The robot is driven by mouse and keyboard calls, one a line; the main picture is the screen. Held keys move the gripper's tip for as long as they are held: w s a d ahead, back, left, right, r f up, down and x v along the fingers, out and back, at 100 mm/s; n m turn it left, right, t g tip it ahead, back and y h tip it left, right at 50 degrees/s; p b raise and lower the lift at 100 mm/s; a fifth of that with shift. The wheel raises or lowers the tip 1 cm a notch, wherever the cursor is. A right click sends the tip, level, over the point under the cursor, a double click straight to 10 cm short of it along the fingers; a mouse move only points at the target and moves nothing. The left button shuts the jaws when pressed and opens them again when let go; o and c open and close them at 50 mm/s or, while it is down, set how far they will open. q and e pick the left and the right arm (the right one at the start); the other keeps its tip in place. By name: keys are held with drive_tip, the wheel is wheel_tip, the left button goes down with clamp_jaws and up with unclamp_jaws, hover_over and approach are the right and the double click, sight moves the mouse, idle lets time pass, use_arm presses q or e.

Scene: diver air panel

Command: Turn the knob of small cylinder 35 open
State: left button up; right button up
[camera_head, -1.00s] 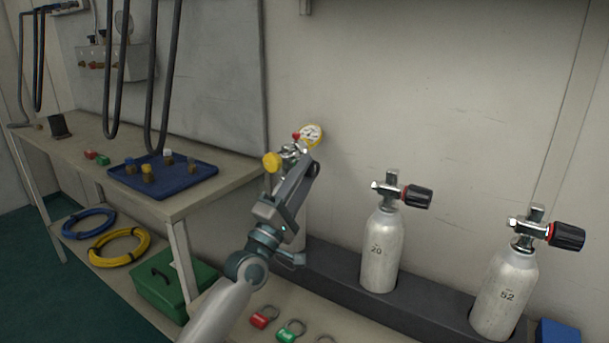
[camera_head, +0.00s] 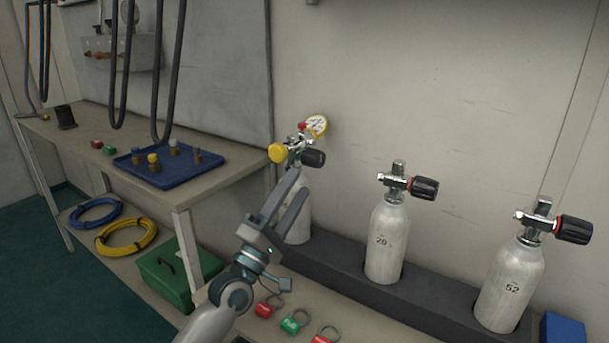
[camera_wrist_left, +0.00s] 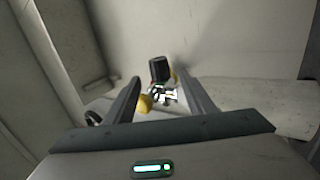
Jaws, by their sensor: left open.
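The leftmost small cylinder (camera_head: 300,213) stands in the dark rack, partly behind my left gripper. Its number cannot be read; the other two read 20 or 28 and 52. Its valve carries a black knob (camera_head: 314,158), a yellow cap (camera_head: 278,153) and a yellow-rimmed gauge (camera_head: 317,125). My left gripper (camera_head: 301,180) is open and empty, just below and in front of this valve. In the left wrist view the black knob (camera_wrist_left: 159,69) shows beyond the fingertips, between the two fingers, apparently apart from them. My right gripper is in no view.
The middle cylinder (camera_head: 386,245) and right cylinder (camera_head: 510,285) stand in the same rack (camera_head: 335,268), with black knobs. Red and green tags (camera_head: 290,325) lie on the bench in front. A table with a blue tray (camera_head: 190,172) stands left. Black hoses hang above it.

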use_arm(q)
drive_tip(key=v, duration=1)
drive_tip(key=shift+b, duration=0.3)
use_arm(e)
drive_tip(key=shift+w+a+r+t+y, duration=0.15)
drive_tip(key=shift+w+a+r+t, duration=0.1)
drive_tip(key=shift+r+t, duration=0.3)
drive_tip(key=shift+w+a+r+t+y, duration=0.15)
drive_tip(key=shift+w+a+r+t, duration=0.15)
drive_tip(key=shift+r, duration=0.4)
use_arm(q)
drive_tip(key=shift+s+f, duration=0.1)
drive_tip(key=shift+f, duration=0.15)
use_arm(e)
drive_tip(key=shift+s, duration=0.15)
